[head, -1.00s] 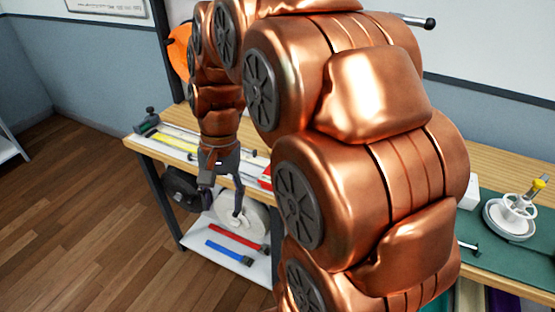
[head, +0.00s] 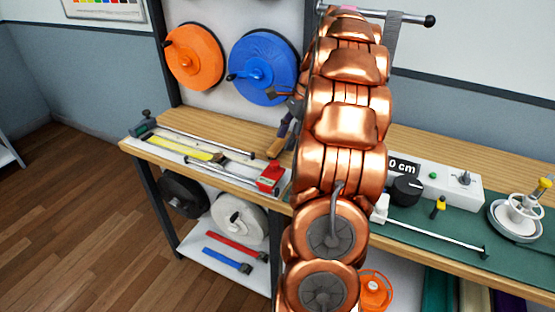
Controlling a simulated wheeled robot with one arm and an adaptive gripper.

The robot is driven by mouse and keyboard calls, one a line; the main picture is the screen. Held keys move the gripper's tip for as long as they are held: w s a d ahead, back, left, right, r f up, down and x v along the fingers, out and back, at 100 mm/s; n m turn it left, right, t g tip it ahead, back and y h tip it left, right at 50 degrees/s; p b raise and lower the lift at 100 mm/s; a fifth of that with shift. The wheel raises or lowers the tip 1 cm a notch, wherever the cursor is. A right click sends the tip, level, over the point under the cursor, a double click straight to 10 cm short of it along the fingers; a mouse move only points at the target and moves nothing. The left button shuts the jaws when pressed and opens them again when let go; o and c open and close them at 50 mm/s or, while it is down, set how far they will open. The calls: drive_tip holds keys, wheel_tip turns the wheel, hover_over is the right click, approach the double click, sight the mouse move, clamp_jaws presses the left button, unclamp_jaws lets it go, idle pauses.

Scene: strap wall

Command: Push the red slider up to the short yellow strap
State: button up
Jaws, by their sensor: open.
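The red slider (head: 270,178) stands at the right end of a long white measuring board along the bench's front edge. The short yellow strap (head: 182,147) lies flat on the same board, further left, with a dark piece at its right end. A clear gap separates the slider from the strap. My gripper (head: 281,108) is above and behind the slider, in front of the blue reel, apart from slider and strap. It looks open and empty; my arm hides part of it.
Metal rods (head: 212,138) run along the board. A dark green clamp-like piece (head: 149,117) sits at its left end. Orange (head: 193,56) and blue (head: 262,66) reels hang behind. A "0 cm" display box (head: 440,180) stands to the right. Red (head: 231,243) and blue (head: 224,259) straps lie on the lower shelf.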

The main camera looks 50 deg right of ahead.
sight(275, 162)
drive_tip(key=shift+p+x, duration=0.65)
drive_tip(key=shift+x, duration=3.2)
drive_tip(key=shift+r, duration=0.1)
clamp_jaws()
